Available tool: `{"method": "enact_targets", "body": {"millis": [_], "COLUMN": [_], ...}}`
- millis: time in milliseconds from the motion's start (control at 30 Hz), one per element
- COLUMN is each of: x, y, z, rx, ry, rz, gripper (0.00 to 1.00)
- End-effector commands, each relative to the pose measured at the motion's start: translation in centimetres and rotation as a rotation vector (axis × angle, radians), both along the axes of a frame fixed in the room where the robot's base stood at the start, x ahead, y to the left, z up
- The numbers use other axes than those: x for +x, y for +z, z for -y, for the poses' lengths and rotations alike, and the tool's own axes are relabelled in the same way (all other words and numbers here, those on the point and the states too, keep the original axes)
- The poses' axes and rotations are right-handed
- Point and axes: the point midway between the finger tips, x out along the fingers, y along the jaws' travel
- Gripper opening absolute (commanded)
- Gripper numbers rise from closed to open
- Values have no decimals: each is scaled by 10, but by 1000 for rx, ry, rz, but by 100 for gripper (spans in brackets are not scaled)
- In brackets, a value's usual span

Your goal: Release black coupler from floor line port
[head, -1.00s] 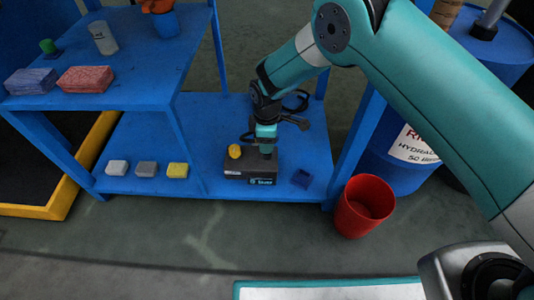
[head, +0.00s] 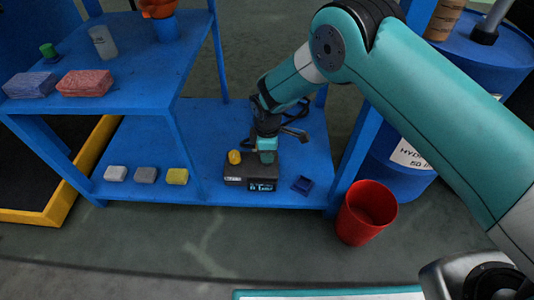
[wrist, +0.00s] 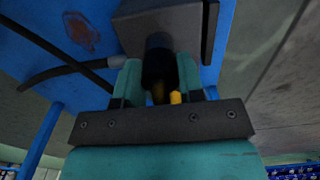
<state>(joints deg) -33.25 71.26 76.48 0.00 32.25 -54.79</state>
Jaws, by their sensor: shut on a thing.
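The dark floor line block (head: 240,171) with a teal-lit front label sits on the lower blue shelf. My gripper (head: 266,150) reaches down over its right part. In the wrist view, the teal fingers of my gripper (wrist: 155,80) are shut around the black coupler (wrist: 157,60), which stands against the block (wrist: 165,28). Whether the coupler is still seated in the port is hidden. A black hose (wrist: 50,72) runs left from the coupler. A yellow knob (head: 234,157) stands on the block's left part.
A small dark blue tray (head: 302,184) lies right of the block. White, grey and yellow blocks (head: 177,176) lie to the left. A red bucket (head: 366,212) stands on the floor at right. The upper shelf (head: 130,82) and the blue post (head: 353,150) flank my arm.

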Motion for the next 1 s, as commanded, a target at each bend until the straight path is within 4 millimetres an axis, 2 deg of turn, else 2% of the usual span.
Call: {"method": "enact_targets", "body": {"millis": [267,1000], "x": [0,0], "y": [6,45], "z": [0,0], "rx": [0,0], "ry": [0,0], "rz": [1,0], "gripper": [9,9]}}
